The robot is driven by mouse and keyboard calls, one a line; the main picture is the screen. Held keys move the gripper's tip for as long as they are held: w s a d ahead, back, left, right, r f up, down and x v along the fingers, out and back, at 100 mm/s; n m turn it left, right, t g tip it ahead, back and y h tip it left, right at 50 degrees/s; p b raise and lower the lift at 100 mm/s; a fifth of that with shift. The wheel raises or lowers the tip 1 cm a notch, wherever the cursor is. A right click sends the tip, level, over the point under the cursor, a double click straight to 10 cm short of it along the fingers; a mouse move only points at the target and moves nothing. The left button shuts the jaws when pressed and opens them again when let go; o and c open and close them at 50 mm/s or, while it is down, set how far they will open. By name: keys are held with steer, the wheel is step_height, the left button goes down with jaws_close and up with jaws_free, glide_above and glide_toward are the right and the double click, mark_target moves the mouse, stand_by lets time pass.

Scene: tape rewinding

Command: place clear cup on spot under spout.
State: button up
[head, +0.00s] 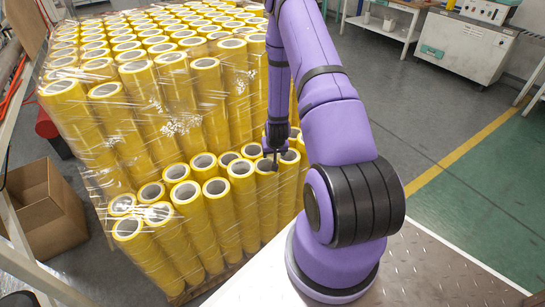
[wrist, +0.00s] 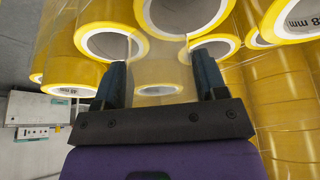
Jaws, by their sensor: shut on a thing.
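My gripper (head: 274,160) hangs down in front of the stack of yellow tape rolls in the head view. In the wrist view its two dark fingers (wrist: 160,80) stand apart, shut on a see-through thing, which I take to be the clear cup (wrist: 160,86). Its outline is faint, and yellow rolls show through it. In the head view I cannot make the cup out. No spout and no spot under one can be made out in either view.
Many yellow tape rolls (head: 150,75), partly wrapped in clear film, fill a pallet close around my gripper. An open cardboard box (head: 45,215) stands at the left. A grey machine (head: 465,48) stands far back right. Open floor (head: 430,125) lies to the right.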

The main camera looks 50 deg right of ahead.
mark_target(272, 156)
steer(key=shift+w+d+f, duration=0.2)
steer(key=shift+w+d, duration=0.15)
steer(key=shift+w, duration=0.3)
steer(key=shift+f, duration=1.6)
steer(key=shift+f, duration=0.1)
steer(key=o, duration=1)
